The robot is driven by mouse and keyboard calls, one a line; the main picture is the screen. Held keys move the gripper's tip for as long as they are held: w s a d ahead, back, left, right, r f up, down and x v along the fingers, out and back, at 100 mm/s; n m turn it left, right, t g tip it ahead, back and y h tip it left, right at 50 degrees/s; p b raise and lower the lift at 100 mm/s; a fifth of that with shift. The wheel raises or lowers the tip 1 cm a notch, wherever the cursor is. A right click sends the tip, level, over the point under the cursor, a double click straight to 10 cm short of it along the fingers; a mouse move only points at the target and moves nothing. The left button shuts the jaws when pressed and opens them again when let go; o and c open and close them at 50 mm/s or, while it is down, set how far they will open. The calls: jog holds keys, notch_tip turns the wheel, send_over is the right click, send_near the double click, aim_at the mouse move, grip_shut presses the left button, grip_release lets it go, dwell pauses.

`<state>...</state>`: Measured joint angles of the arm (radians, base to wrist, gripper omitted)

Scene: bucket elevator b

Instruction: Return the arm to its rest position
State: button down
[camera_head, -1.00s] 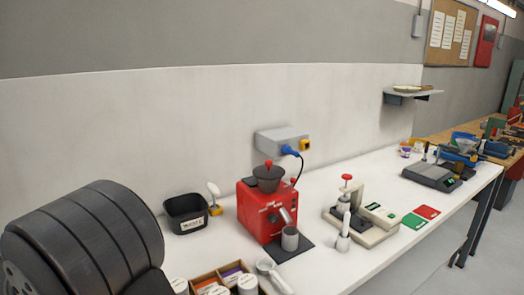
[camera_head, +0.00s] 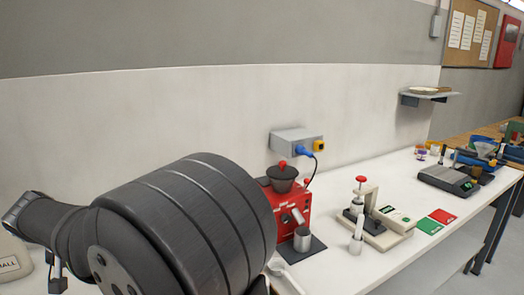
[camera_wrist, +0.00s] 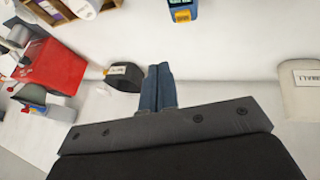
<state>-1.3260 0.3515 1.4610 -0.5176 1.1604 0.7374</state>
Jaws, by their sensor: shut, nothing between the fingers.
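My gripper (camera_wrist: 157,80) shows in the wrist view as two blue fingers pressed together, with nothing between them. It points over the pale bench, apart from the things around it. A black bin (camera_wrist: 123,78) appears just left of the fingertips in that view. In the head view my dark arm fills the lower left and middle, and I cannot make out the fingers there.
A red machine (camera_head: 292,212) with a metal cup (camera_head: 302,239) is partly behind my arm. A press (camera_head: 360,207) and a scale (camera_head: 447,180) stand further right. A cream labelled container (camera_head: 12,262) is at far left. A grey socket box (camera_head: 296,141) is on the wall.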

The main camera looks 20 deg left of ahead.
notch_tip(320, 180, up, 3)
jog(key=s+d+g+y, duration=0.2)
jog(key=g, duration=0.1)
jog(key=x, duration=0.9)
jog(key=shift+s+a+f, duration=0.1)
jog(key=shift+f, duration=0.3)
jog(key=v, duration=1)
jog(key=s+f+g, duration=0.1)
jog(key=s+f, duration=0.2)
jog(key=f, duration=0.2)
jog(key=s+d+f+h, duration=0.1)
jog(key=s+f, duration=0.2)
jog(key=f, duration=0.2)
jog(key=shift+d+f+g+h, duration=0.15)
jog(key=shift+f+g+h, duration=0.15)
jog(key=shift+f+g, duration=0.1)
